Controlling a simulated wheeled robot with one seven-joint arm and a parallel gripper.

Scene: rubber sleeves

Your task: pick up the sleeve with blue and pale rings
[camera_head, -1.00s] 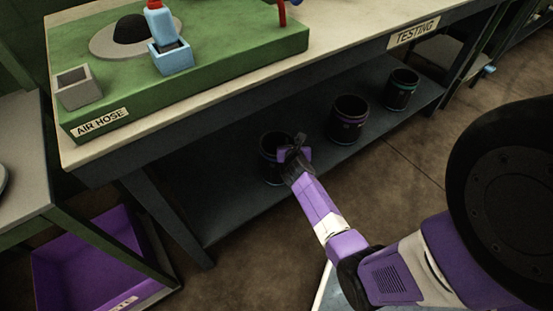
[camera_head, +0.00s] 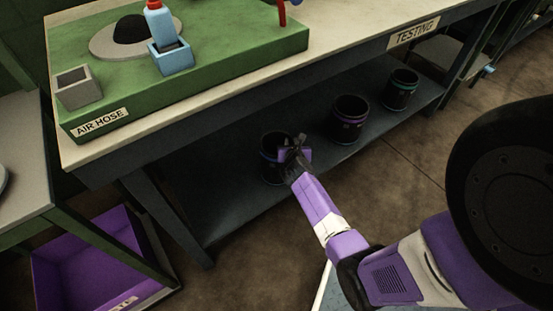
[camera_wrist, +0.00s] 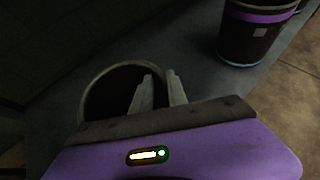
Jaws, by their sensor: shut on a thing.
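In the wrist view, the sleeve's round rim (camera_wrist: 88,92) lies below my gripper (camera_wrist: 160,88). One finger is inside the opening and the other outside, and they are shut on the sleeve's wall. The sleeve's lower part is mostly hidden there.
A sleeve with a purple ring (camera_head: 349,119) and one with a teal ring (camera_head: 402,90) stand to the right on the lower shelf (camera_head: 225,215). The tabletop (camera_head: 345,40) overhangs the shelf. A purple bin (camera_head: 85,255) is on the floor at left.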

